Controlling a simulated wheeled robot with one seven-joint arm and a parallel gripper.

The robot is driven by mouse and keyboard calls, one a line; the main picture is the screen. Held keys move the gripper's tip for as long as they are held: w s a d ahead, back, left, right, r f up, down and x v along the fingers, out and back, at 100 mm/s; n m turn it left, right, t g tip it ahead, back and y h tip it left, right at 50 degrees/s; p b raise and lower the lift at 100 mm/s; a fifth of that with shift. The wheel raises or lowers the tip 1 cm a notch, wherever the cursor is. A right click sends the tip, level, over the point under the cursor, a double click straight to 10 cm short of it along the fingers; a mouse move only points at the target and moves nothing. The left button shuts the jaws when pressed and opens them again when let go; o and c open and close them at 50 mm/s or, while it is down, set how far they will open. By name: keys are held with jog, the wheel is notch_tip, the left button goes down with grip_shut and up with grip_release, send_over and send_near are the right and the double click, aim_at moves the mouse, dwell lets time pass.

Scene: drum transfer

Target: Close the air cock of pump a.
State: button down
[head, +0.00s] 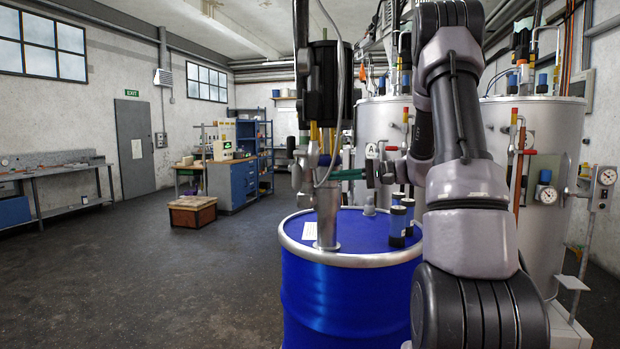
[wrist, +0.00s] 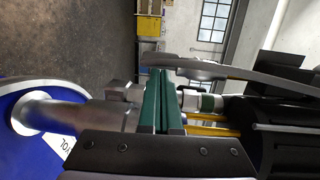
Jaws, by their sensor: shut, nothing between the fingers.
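Pump a (head: 323,90) stands upright on the blue drum (head: 335,295), with a black upper body and a metal tube going down into the lid. My gripper (head: 325,176) reaches in from the right at the pump's middle, below the black body. Its two green fingers (wrist: 160,85) lie flat together in the wrist view, with nothing between them. They are close to the pump's metal tube (wrist: 75,115) and the grey hose (wrist: 245,72); whether they touch is unclear. The air cock cannot be clearly told apart from the fittings around the fingers.
A dark cylindrical fitting (head: 397,226) stands on the drum lid, right of the pump. Metal tanks (head: 535,135) with pipes and gauges stand behind my arm at the right. The floor (head: 165,270) left of the drum is clear.

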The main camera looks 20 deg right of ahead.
aim_at(310, 176)
jog(key=shift+t, duration=0.8)
jog(key=w+a, duration=0.4)
jog(key=w+a+f, duration=0.1)
jog(key=w+a, duration=0.1)
jog(key=shift+w+a, duration=0.1)
jog(key=shift+w, duration=0.3)
